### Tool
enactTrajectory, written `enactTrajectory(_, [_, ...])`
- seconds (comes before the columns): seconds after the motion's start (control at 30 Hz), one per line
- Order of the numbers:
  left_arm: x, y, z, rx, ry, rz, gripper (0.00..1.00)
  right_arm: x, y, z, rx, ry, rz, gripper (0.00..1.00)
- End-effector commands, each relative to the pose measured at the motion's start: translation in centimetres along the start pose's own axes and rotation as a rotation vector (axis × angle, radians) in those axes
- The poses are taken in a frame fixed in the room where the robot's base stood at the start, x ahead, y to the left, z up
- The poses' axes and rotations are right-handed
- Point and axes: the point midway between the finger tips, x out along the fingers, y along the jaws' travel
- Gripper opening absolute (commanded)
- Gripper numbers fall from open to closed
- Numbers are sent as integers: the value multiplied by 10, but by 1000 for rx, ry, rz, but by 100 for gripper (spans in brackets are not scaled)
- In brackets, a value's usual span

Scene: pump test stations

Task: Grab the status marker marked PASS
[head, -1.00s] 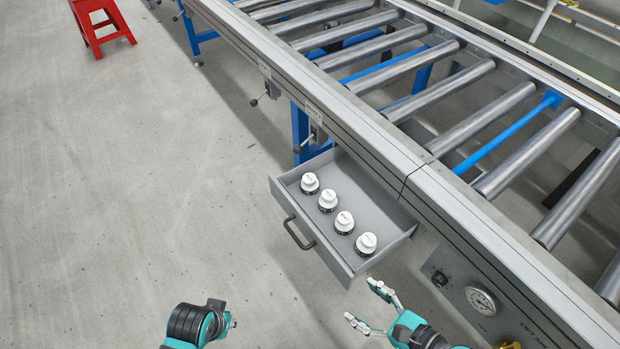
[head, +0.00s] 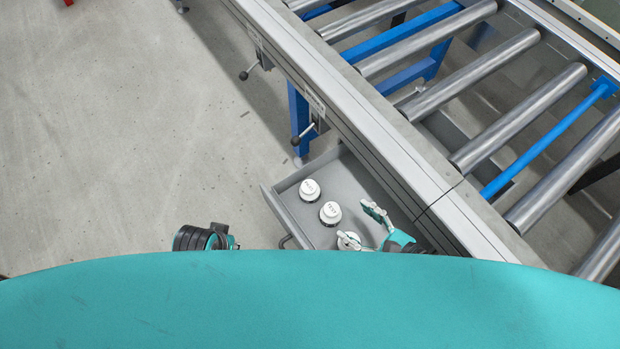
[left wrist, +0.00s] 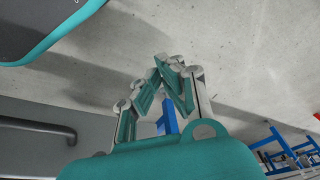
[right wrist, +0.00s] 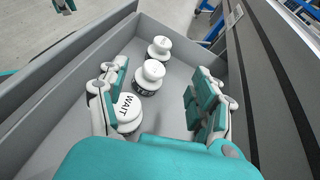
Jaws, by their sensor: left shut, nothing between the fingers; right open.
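White round status markers stand in the open grey drawer (head: 281,206). In the head view, the farthest marker (head: 309,190) has lettering too small to read. Another marker (head: 330,213) stands nearer, and a third (head: 347,241) is partly covered by my right gripper (head: 365,227). In the right wrist view, the nearest marker (right wrist: 128,112) reads WAIT, beside the left finger. Two more, a middle one (right wrist: 148,76) and a far one (right wrist: 160,48), stand beyond. No PASS label is readable. My right gripper is open and empty over the drawer. My left gripper (left wrist: 173,68) is shut and empty, outside the drawer.
The roller conveyor (head: 400,150) runs along the drawer's right side, with clamp levers (head: 250,70) on its edge. My teal body covers the bottom of the head view. A drawer handle (left wrist: 40,128) shows in the left wrist view. Open floor lies left.

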Motion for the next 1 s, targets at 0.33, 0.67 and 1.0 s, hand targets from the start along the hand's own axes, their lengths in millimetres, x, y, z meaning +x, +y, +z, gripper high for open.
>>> enactTrajectory(0.33, [-24,-2,-7,-2,16,-3,0,78,-1,1,1,-5,-1,66])
enactTrajectory(0.67, [-44,-2,-10,-4,23,-5,0,108,-2,1,-1,-3,0,66])
enactTrajectory(1.0, [-86,-4,-12,-6,47,-8,0,152,-7,2,0,-2,0,66])
